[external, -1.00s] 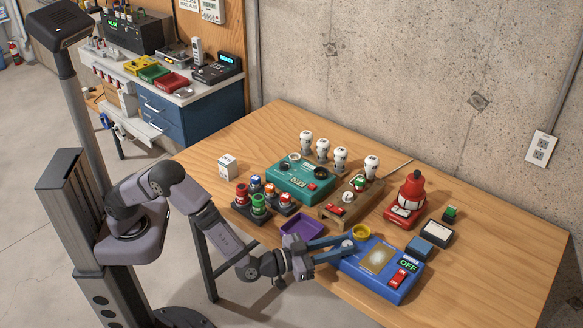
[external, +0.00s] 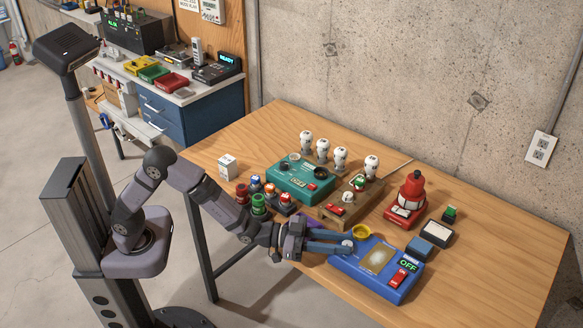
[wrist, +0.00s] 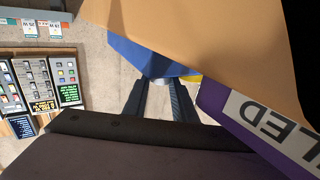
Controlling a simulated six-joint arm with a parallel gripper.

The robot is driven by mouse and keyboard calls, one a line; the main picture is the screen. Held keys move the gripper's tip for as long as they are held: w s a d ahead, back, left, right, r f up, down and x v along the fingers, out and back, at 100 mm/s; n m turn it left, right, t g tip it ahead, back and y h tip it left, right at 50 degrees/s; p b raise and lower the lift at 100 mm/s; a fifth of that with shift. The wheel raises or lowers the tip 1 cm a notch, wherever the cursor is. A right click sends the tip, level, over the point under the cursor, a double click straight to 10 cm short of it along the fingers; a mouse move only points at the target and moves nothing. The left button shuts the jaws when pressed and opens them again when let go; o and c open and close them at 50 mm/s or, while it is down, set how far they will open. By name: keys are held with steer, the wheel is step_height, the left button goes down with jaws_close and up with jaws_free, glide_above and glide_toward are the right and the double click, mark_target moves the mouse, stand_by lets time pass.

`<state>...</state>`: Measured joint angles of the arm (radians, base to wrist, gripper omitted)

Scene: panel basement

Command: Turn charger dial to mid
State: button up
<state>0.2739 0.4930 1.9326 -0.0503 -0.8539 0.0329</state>
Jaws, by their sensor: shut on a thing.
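The charger is a blue box (external: 402,287) at the front right of the table, with a tan panel, a display reading OFF (external: 408,265) and a red switch (external: 398,277). Its small pale dial (external: 347,245) is at the left end, between the fingertips of my gripper (external: 349,241). The gripper is shut on the dial, coming in from the left. In the wrist view my fingers (wrist: 158,98) flank the grey dial (wrist: 160,82) at the blue box's edge (wrist: 142,58). The dial's pointer and marks cannot be made out.
A purple tray (wrist: 218,97) labelled LED lies close beside my gripper. A yellow ring (external: 362,231) sits just behind the dial. A teal box (external: 283,186), a wooden block with switches (external: 331,213) and a red beacon (external: 410,190) stand farther back. The table's right front is clear.

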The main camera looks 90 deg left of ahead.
steer(key=shift+r, duration=0.1)
steer(key=o, duration=1)
steer(key=shift+o, duration=0.2)
steer(key=shift+b+v, duration=0.6)
steer(key=shift+v, duration=3.05)
